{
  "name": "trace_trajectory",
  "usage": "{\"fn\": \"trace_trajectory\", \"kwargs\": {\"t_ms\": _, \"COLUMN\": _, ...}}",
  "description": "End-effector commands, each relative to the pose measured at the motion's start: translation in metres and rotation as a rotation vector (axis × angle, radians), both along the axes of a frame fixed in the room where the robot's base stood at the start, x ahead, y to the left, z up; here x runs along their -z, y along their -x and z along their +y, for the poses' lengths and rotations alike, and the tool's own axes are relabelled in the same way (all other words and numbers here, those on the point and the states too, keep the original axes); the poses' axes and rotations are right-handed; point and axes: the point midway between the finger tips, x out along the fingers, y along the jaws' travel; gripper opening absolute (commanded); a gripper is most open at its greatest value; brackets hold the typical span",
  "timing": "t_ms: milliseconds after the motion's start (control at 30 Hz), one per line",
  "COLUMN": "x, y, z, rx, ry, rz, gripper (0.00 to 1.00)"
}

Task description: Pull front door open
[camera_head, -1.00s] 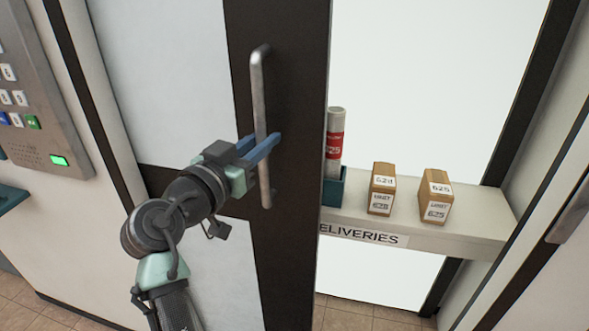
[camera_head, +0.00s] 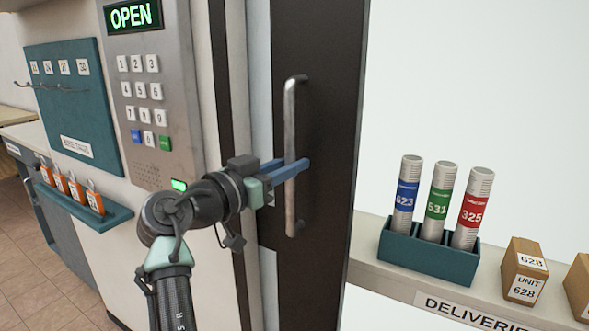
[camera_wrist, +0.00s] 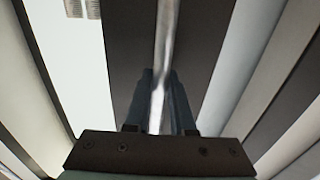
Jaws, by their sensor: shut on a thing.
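The front door (camera_head: 325,120) has a dark frame and stands partly open, with the delivery shelf showing past its right edge. Its vertical metal handle (camera_head: 290,125) is mounted on the dark frame. My gripper (camera_head: 290,170) has its blue fingers shut around the lower middle of the handle. In the wrist view the handle (camera_wrist: 165,50) runs between the two fingers of my gripper (camera_wrist: 160,100). The handle part between the fingertips is partly hidden in the head view.
A keypad panel (camera_head: 150,100) reading OPEN is on the wall at left. At right, a DELIVERIES shelf (camera_head: 390,280) holds a teal holder (camera_head: 430,255) with three tubes, and boxes (camera_head: 524,272).

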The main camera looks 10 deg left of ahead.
Motion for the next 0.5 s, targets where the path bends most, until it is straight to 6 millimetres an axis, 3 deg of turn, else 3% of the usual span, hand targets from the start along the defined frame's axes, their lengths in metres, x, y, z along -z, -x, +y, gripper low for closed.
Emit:
{"fn": "trace_trajectory", "kwargs": {"t_ms": 233, "x": 0.0011, "y": 0.0, "z": -0.0066, "rx": 0.016, "ry": -0.001, "rz": 0.004, "gripper": 0.0}}
{"fn": "trace_trajectory", "kwargs": {"t_ms": 267, "x": 0.0011, "y": 0.0, "z": -0.0068, "rx": 0.017, "ry": -0.001, "rz": 0.004, "gripper": 0.24}}
{"fn": "trace_trajectory", "kwargs": {"t_ms": 300, "x": 0.0011, "y": -0.0001, "z": -0.007, "rx": 0.017, "ry": -0.001, "rz": 0.004, "gripper": 0.31}}
{"fn": "trace_trajectory", "kwargs": {"t_ms": 400, "x": 0.0011, "y": 0.0001, "z": -0.0061, "rx": 0.015, "ry": 0.0, "rz": 0.003, "gripper": 0.49}}
{"fn": "trace_trajectory", "kwargs": {"t_ms": 500, "x": 0.001, "y": 0.0001, "z": -0.0053, "rx": 0.013, "ry": 0.0, "rz": 0.003, "gripper": 0.52}}
